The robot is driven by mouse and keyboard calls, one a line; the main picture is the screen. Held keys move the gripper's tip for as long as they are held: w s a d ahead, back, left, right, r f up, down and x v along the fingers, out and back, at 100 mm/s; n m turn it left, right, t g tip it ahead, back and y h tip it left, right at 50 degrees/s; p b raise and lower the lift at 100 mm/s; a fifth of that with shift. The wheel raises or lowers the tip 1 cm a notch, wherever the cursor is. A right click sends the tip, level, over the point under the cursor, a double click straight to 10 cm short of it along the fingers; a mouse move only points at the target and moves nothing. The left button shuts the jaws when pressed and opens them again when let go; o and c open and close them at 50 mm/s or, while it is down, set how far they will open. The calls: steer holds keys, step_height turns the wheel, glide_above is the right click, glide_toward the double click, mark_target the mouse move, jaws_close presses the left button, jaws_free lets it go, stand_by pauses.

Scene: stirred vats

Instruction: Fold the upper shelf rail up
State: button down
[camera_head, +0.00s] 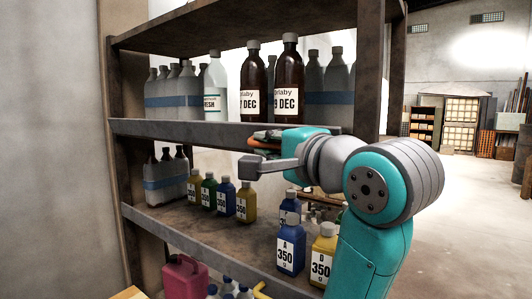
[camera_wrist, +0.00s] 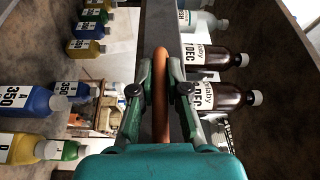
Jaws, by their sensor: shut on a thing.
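My gripper (camera_head: 262,152) is at the front edge of the upper shelf, below the brown bottles.
Brown bottles (camera_head: 289,80) stand close to the front of the upper shelf, with clear bottles (camera_head: 215,85) beside and behind. Small yellow and blue bottles (camera_head: 291,250) stand on the lower shelf (camera_head: 200,235). A shelf post (camera_head: 368,75) rises behind my arm. Open floor lies right.

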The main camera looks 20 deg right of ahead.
steer(key=shift+w+d+r+m+g, duration=0.2)
steer(key=shift+r+m+g, duration=0.15)
steer(key=shift+m, duration=0.4)
steer(key=shift+w+d+r+m+g, duration=0.2)
steer(key=shift+m+g, duration=0.25)
steer(key=shift+m, duration=0.3)
steer(key=shift+s, duration=0.1)
steer(key=c, duration=1.2)
jaws_free()
steer(key=shift+a, duration=0.1)
